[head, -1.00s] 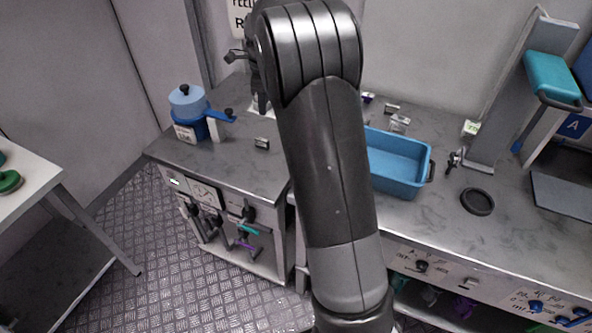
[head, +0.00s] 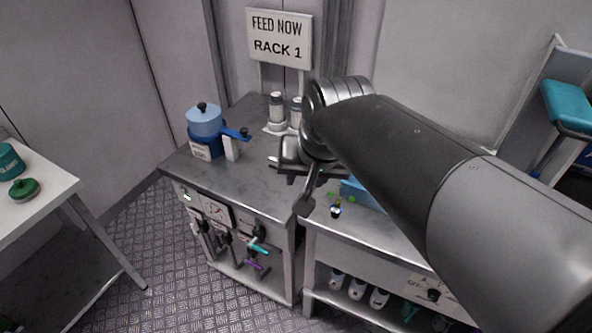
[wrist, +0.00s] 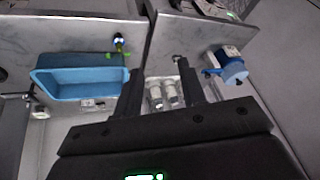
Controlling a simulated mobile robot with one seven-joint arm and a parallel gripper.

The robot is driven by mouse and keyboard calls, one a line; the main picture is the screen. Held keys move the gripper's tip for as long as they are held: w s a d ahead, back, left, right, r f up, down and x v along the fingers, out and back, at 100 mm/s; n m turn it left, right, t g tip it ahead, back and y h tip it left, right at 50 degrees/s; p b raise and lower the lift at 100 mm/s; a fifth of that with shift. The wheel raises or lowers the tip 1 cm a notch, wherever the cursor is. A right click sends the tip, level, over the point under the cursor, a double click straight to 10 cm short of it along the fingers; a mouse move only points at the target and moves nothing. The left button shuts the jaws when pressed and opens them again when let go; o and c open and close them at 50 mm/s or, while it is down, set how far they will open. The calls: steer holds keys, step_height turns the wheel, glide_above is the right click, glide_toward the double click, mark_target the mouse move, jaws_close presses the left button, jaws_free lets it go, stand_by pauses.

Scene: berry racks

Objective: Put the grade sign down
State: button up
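No grade sign can be made out in either current view; at the right edge of the head view only a sliver of blue shows beneath a teal-topped stand. My gripper (head: 289,184) hangs over the bench area near the gap between the left cabinet and the right bench. In the wrist view my gripper (wrist: 160,68) has its two dark fingers well apart. I see nothing held between them; two white-capped bottles (wrist: 163,94) show in the gap, farther off on the bench.
A blue tray (wrist: 60,78) stands on the right bench, mostly hidden by my arm in the head view. A blue pot (head: 205,122) stands on the left cabinet (head: 250,190). A "FEED NOW RACK 1" sign (head: 280,38) stands behind. A white table (head: 45,195) is at left.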

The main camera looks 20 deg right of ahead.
steer(key=s+n, duration=0.1)
steer(key=s+f+n, duration=0.1)
steer(key=s, duration=0.1)
steer(key=s+f+n, duration=0.1)
steer(key=s, duration=0.1)
steer(key=shift+s+a+f+t, duration=0.1)
steer(key=shift+a+f+t, duration=0.05)
steer(key=shift+t, duration=0.15)
